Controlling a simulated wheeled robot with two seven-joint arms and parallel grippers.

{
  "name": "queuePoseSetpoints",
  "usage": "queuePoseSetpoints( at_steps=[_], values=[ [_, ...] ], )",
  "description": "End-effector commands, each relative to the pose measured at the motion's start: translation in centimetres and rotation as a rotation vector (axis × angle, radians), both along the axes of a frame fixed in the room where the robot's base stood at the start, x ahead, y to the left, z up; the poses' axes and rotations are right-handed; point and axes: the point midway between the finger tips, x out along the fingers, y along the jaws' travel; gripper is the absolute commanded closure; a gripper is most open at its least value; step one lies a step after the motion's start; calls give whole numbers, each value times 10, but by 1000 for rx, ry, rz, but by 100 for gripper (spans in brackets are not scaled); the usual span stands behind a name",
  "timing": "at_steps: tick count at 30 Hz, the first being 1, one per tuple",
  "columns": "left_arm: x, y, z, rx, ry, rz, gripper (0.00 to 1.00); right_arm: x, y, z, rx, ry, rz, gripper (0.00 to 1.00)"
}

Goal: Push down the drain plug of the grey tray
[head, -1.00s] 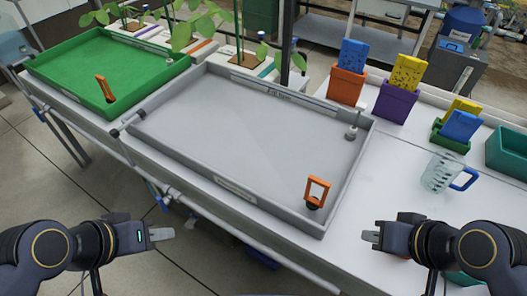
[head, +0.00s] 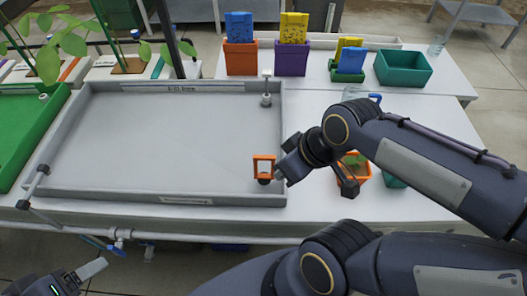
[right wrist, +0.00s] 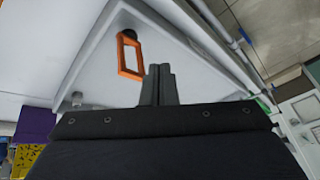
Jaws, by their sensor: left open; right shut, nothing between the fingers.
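The grey tray (head: 165,198) lies on the white bench. Its drain plug (head: 264,170), a black stopper with an upright orange loop handle, stands in the tray's front right corner. In the right wrist view the orange handle (right wrist: 130,55) is just left of my right gripper's shut fingers (right wrist: 158,85), with a small gap in the picture. In the head view my right gripper (head: 284,174) is right beside the handle; whether they touch I cannot tell. It holds nothing. My left gripper (head: 88,272) is open and empty, low at the front left, away from the tray.
A grey riser fitting (head: 266,98) stands in the tray's back right corner. A green tray (head: 30,115) is at the left. Orange (head: 241,60) and purple (head: 291,60) boxes and a teal bin (head: 403,68) stand behind. My right arm partly hides a jug and an orange pot (head: 362,168).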

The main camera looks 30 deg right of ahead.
Motion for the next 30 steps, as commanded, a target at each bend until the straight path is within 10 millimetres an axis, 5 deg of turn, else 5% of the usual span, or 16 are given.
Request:
queuePoseSetpoints(
  at_steps=[1,6,13,18,30],
  values=[
    [0,0,25,0,0,0,27,11,-1,17,-83,21,157,100],
    [0,0,63,0,-1,0,27,50,-6,29,-368,57,790,100],
    [0,0,93,0,-1,0,27,89,-3,24,-570,101,1438,100],
    [0,0,96,0,0,0,27,98,-1,19,-609,112,1603,100],
    [0,0,92,0,0,0,27,98,-1,15,-609,111,1608,100]
  ],
)
